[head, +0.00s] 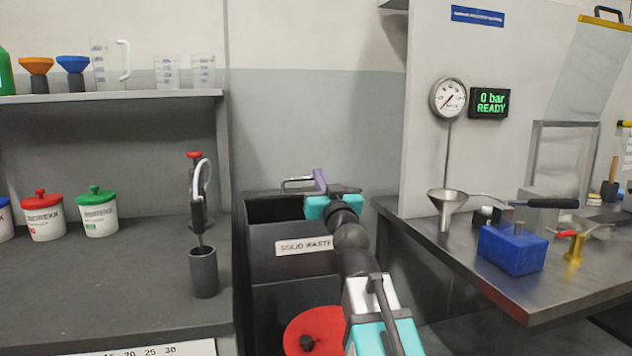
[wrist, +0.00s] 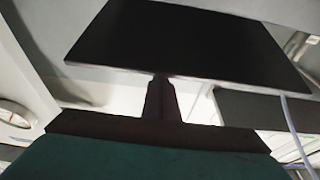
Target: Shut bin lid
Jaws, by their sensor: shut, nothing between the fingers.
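The dark grey bin (head: 268,241), labelled SOLID WASTE, stands between two counters. A dark opening shows at its top left. A thin edge with a metal handle (head: 297,182) shows at its back; it looks like the lid, but its angle is hard to tell. My gripper (head: 320,178) is over the bin's back right part, with its purple fingers beside the handle. My arm hides the bin's right side. In the wrist view my gripper (wrist: 160,82) is shut and empty, its tips close to the edge of a dark flat panel (wrist: 185,42), perhaps the lid. Contact cannot be told.
A red round lid with a black knob (head: 312,335) is low in front of the bin. The left counter (head: 130,280) holds jars and a grey cup (head: 204,273). The right bench (head: 470,275) holds a funnel (head: 447,205) and a blue block (head: 512,250).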

